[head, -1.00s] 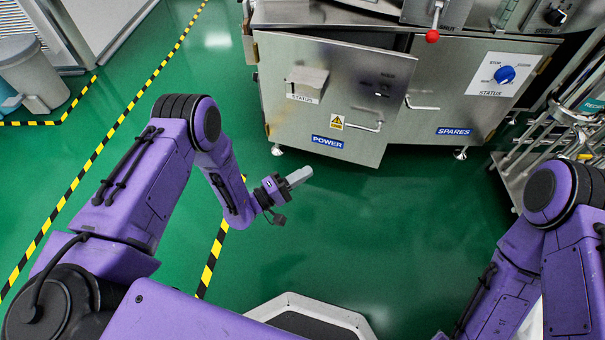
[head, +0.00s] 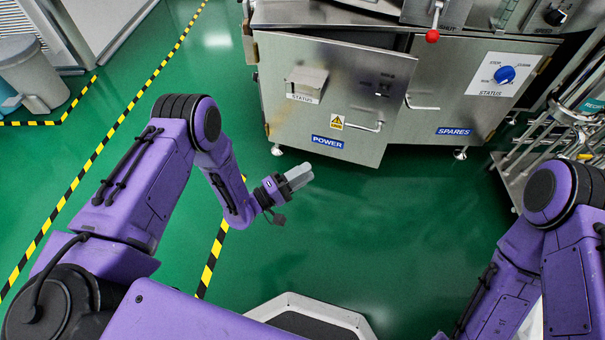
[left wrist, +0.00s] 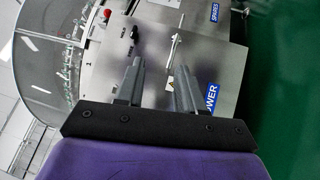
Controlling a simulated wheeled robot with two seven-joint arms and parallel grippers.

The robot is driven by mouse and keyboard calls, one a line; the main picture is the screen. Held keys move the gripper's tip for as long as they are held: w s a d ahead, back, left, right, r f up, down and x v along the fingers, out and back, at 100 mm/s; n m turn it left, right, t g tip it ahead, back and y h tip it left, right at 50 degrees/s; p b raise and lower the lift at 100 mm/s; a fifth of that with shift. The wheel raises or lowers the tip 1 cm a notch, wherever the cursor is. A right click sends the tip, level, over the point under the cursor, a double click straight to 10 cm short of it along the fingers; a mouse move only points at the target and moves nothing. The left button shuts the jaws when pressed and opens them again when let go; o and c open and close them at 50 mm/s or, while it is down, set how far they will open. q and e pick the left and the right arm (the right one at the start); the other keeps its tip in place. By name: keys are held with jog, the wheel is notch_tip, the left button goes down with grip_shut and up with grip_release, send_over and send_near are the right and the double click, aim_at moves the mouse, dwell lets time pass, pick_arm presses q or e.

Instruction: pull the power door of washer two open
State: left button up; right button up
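The power door (head: 335,85) of the steel washer stands slightly ajar in the head view, with a dark gap along its top and right side. Its bar handle (head: 365,127) sits near the door's lower right, right of the POWER label (head: 328,141). My left gripper (head: 300,175) is open and empty in front of and below the door, apart from it. In the left wrist view, its two fingers (left wrist: 158,75) are spread, with the door's handle (left wrist: 175,46) beyond them. My right gripper is out of view; only its arm shows at right.
The spares door (head: 465,90) with a blue STATUS knob (head: 504,74) is right of the power door. A red-knobbed lever (head: 432,36) is above. A metal rack (head: 540,150) stands at right. The green floor (head: 400,220) before the washer is clear.

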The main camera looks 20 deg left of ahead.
pick_arm(q)
jog(key=p+v, duration=0.2)
jog(key=v, duration=0.8)
jog(key=shift+s+a, duration=0.15)
jog(key=shift+s, duration=0.05)
jog(key=shift+f, duration=0.1)
